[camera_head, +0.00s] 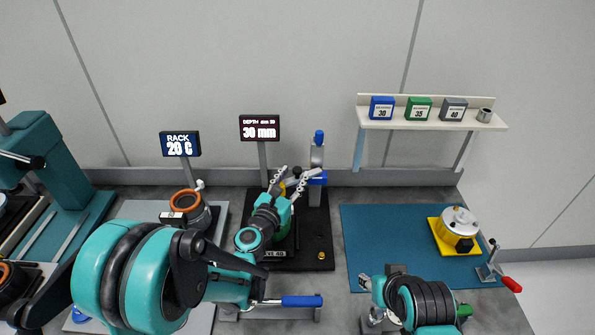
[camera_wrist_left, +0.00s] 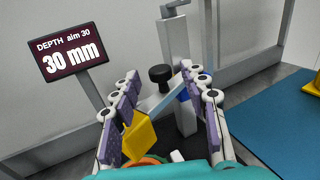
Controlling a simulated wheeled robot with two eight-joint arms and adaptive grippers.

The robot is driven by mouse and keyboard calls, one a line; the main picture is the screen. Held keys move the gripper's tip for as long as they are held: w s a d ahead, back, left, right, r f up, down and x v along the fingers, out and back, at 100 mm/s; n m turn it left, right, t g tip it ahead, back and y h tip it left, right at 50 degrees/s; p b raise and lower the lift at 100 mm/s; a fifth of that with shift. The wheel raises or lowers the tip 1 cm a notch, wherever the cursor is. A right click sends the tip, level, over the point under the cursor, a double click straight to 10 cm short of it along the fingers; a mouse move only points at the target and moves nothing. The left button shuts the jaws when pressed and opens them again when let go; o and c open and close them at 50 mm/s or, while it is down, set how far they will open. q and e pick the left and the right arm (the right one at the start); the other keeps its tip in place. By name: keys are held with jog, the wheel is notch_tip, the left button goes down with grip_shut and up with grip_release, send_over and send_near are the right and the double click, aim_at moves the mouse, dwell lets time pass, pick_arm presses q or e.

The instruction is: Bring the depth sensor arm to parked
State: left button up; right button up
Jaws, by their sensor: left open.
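The depth sensor arm (camera_wrist_left: 168,92) is a pale bar with a black knob (camera_wrist_left: 160,73), reaching out from a grey post (camera_wrist_left: 180,50). In the head view the post (camera_head: 317,155) has a blue cap and a blue block, and the black knob (camera_head: 297,171) shows beside it. A yellow block (camera_wrist_left: 138,138) is low between the fingers in the wrist view. My left gripper (camera_head: 293,180) is open, its fingers spread on either side of the knob and bar; contact cannot be told. My right gripper (camera_head: 372,287) is low in the head view, its jaws unclear.
A depth display (camera_head: 260,128) reading 30 mm and a rack display (camera_head: 180,144) stand behind. An orange-rimmed housing (camera_head: 190,205) is left of my gripper. A blue-handled lever (camera_head: 300,301) is in front. The blue mat (camera_head: 375,235) is mostly clear, with a yellow fixture (camera_head: 456,230) right.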

aim_at(296, 173)
pick_arm(q)
jog(key=shift+x, duration=1.7)
grip_shut()
